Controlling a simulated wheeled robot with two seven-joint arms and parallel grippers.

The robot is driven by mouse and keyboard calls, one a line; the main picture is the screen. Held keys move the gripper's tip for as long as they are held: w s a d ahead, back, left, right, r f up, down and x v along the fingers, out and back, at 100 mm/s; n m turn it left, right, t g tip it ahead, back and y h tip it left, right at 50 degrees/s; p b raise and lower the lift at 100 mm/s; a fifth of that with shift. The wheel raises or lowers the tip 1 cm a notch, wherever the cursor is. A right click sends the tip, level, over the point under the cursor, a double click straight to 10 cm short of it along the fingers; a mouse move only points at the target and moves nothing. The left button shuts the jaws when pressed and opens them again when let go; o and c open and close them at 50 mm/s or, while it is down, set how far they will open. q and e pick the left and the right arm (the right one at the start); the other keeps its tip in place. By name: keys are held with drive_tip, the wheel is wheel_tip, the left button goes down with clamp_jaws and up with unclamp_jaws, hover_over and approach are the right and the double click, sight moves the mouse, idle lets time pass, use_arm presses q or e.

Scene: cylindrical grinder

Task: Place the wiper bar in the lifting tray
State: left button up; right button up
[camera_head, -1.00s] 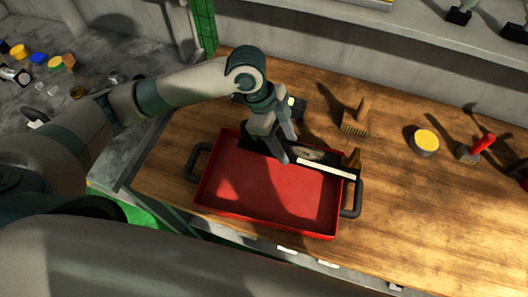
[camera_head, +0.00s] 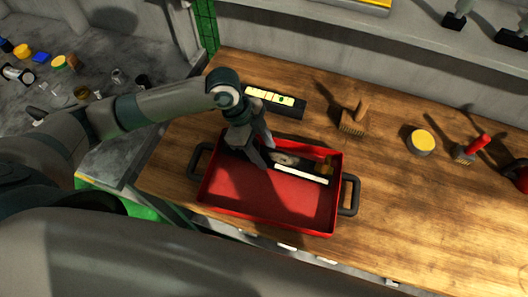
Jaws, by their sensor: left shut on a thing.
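The red lifting tray (camera_head: 235,207) with black side handles sits on the wooden bench. The wiper bar (camera_head: 303,175) is a dark bar with a white strip along its near edge and a brownish piece near its right end. The bar is within the tray's outline, along the far wall. I cannot tell whether it touches the tray floor. The gripper hides part of the bar. My right gripper is not in view.
A black block with yellow pieces (camera_head: 275,101) lies behind the tray. A wooden-handled brush (camera_head: 355,119), a round yellow-topped tin (camera_head: 421,142) and a red-handled brush (camera_head: 470,149) stand to the right.

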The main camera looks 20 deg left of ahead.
use_arm(q)
drive_tip(key=shift+f+p, duration=0.3)
drive_tip(key=shift+f, duration=0.85)
drive_tip(key=shift+f, duration=0.15)
drive_tip(key=o, duration=1.3)
drive_tip(key=shift+a+r, duration=0.2)
drive_tip(key=shift+r, duration=0.35)
drive_tip(key=b+v, duration=0.2)
drive_tip(key=v, duration=0.8)
drive_tip(key=shift+b, duration=0.35)
drive_tip(key=shift+a+r, duration=0.15)
drive_tip(key=shift+r, duration=0.4)
